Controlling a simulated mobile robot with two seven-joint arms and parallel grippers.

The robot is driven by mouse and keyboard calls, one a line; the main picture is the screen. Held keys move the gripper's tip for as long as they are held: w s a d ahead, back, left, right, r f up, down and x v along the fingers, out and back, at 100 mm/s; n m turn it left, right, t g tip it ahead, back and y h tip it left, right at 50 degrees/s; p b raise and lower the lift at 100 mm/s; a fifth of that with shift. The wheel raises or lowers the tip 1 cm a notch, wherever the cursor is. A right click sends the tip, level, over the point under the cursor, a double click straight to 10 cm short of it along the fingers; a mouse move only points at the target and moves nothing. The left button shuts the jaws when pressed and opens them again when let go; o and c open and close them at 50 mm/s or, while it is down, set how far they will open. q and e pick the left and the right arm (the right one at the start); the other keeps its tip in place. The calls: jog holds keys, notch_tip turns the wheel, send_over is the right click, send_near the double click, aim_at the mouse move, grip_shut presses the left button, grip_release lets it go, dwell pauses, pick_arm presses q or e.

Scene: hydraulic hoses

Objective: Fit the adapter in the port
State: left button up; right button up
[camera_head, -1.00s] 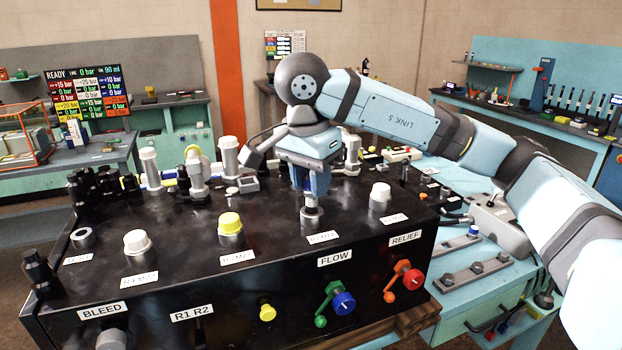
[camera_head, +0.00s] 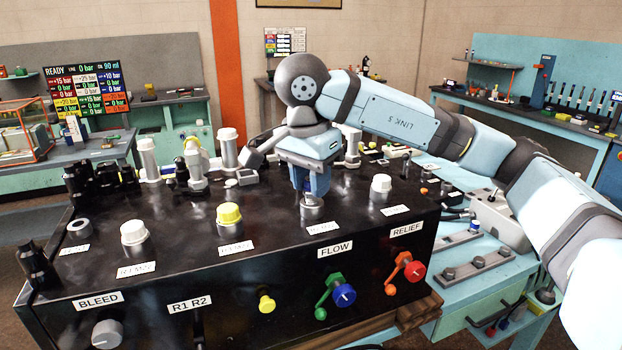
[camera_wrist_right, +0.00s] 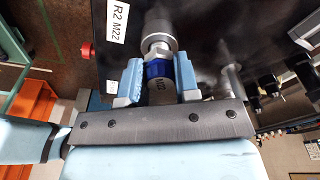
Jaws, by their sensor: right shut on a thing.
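The black panel box (camera_head: 380,237) carries several ports on its top. My right gripper (camera_head: 312,186) points down over the port (camera_head: 312,211) above the FLOW label. In the right wrist view, my right gripper (camera_wrist_right: 160,82) is shut on the adapter (camera_wrist_right: 158,69), a silver piece with a blue band, one finger on each side. The adapter's narrower silver end meets the grey port (camera_wrist_right: 158,32) beside the R2 M22 label. I cannot tell how deep it sits. In the head view the adapter is mostly hidden by the fingers. My left gripper is not in view.
A white-capped port (camera_head: 134,238), a yellow-capped port (camera_head: 229,219) and another white-capped port (camera_head: 380,190) stand nearby. Taller fittings (camera_head: 228,148) rise behind. A green lever with a blue knob (camera_head: 343,295) and a red knob (camera_head: 414,270) project from the front face.

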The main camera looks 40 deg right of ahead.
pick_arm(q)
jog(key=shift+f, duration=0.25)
pick_arm(e)
jog(key=shift+f, duration=0.3)
jog(key=o, duration=1)
jog(key=shift+o, duration=0.2)
jog(key=shift+r, duration=0.5)
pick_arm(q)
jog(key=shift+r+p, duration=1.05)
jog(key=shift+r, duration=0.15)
pick_arm(e)
notch_tip(320, 180, up, 13)
jog(key=a, duration=0.1)
jog(key=shift+s+a, duration=0.25)
jog(key=shift+a, duration=0.1)
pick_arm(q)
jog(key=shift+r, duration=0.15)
pick_arm(e)
jog(key=shift+f, duration=0.15)
